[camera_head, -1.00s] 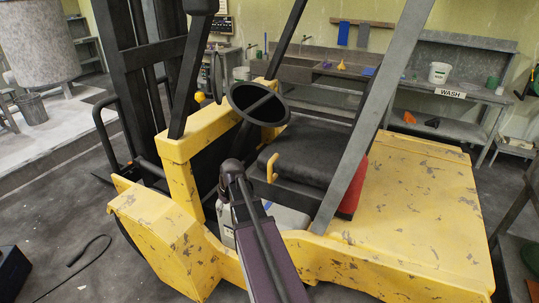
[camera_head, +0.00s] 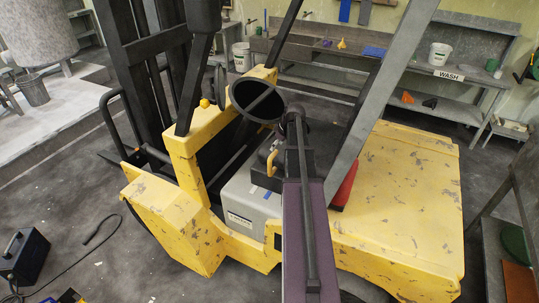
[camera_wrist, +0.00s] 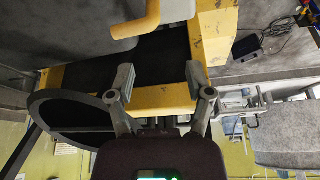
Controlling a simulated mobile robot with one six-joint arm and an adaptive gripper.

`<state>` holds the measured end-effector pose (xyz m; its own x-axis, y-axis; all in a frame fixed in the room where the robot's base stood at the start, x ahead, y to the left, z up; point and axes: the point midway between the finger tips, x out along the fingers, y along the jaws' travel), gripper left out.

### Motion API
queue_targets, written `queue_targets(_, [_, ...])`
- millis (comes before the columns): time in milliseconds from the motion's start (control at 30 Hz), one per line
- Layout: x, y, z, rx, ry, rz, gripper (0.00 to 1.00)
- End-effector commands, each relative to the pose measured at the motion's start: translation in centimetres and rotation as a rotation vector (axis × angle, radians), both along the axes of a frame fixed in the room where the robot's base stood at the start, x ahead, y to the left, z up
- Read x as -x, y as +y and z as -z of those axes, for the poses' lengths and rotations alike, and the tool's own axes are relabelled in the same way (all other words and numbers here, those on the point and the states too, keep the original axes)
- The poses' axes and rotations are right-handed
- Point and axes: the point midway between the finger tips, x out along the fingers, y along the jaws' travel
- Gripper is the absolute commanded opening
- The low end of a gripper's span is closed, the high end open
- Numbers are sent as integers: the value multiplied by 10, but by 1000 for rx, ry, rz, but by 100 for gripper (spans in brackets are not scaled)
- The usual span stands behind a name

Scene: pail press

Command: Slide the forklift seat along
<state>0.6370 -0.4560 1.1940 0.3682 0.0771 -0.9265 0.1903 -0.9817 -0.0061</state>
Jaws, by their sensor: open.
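The black forklift seat (camera_head: 322,138) is in the head view, behind the steering wheel, largely covered by my arm. Its red side (camera_head: 345,187) shows to the right of the arm. A yellow handle (camera_head: 271,163) stands at the seat's near left side, above a grey box. The handle also shows large at the top of the wrist view (camera_wrist: 138,20). My gripper (camera_wrist: 158,76) is open, with nothing between its fingers. The handle lies beyond and slightly left of the fingers, apart from them. In the head view my gripper's fingers are hidden.
The steering wheel (camera_head: 257,102) is close left of my arm, and at the left in the wrist view. A grey slanted post (camera_head: 372,110) rises right of the seat. The yellow rear body (camera_head: 400,200) is bare. A black case (camera_head: 25,257) and cable lie on the floor.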

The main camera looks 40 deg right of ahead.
Motion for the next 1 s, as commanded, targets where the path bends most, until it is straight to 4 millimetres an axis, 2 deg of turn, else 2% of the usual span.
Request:
queue_targets(33, [0,-5,-6,1,-4,1,66])
queue_targets(133, [2,-10,-7,5,-9,-2,66])
queue_targets(567, [2,-10,-5,5,-9,-2,66])
queue_targets(1000, [-6,-8,17,5,-8,-2,66])
